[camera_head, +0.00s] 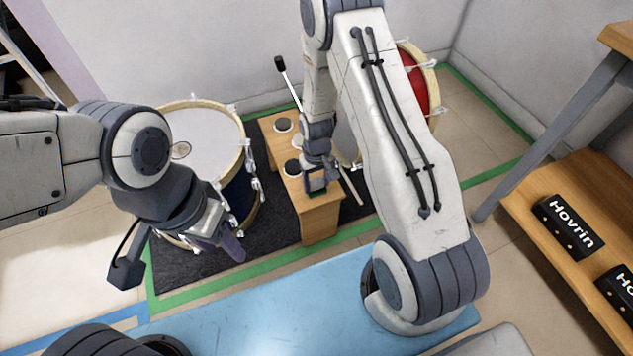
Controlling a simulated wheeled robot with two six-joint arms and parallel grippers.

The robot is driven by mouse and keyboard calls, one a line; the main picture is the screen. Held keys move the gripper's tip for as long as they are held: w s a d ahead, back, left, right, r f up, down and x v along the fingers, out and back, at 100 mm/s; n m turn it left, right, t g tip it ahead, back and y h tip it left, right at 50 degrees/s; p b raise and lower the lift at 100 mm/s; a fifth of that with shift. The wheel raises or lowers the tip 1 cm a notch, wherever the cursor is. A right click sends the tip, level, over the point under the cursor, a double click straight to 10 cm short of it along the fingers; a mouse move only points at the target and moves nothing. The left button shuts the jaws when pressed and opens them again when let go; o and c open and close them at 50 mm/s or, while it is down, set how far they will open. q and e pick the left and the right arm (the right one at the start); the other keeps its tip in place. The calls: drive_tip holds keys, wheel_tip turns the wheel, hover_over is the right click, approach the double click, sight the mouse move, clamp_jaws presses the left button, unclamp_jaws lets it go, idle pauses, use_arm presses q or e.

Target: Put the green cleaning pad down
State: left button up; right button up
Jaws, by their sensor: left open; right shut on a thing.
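My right gripper (319,186) is shut at the near end of the small wooden bench (318,220). A little dark green of the cleaning pad (318,192) shows between its fingers, low over the bench top. The fingers hide most of the pad, and I cannot tell whether it touches the wood. My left gripper (182,258) is open and empty, to the left of the bench and in front of the white-topped drum.
Round dark pads (283,125) lie farther back on the bench. A drum (205,135) stands left of it, and a red drum (413,80) is partly hidden behind my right arm. A wooden shelf (560,185) with black boxes (568,227) stands at right.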

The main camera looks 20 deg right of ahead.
sight(317, 182)
drive_tip(key=o, duration=1.2)
drive_tip(key=s+a+r+n+p, duration=0.1)
drive_tip(key=a+r+p, duration=0.15)
drive_tip(key=r, duration=0.65)
drive_tip(key=s+a+r+p, duration=0.1)
drive_tip(key=a+r+p, duration=0.15)
drive_tip(key=r, duration=0.65)
drive_tip(key=s+a+r+n, duration=0.2)
drive_tip(key=s+a+r, duration=0.1)
drive_tip(key=s+r, duration=0.2)
drive_tip(key=s+a+r+n, duration=0.2)
drive_tip(key=s+r, duration=0.3)
drive_tip(key=s, duration=0.4)
drive_tip(key=s+a+r+n+y, duration=0.1)
drive_tip(key=s+a+r+n, duration=0.1)
drive_tip(key=s+a+r, duration=0.2)
drive_tip(key=shift+s+r+p, duration=0.2)
drive_tip(key=shift+s+r, duration=0.3)
drive_tip(key=shift+s, duration=0.35)
drive_tip(key=shift+s+r+p, duration=0.2)
drive_tip(key=shift+s+r, duration=0.25)
drive_tip(key=shift+s, duration=0.35)
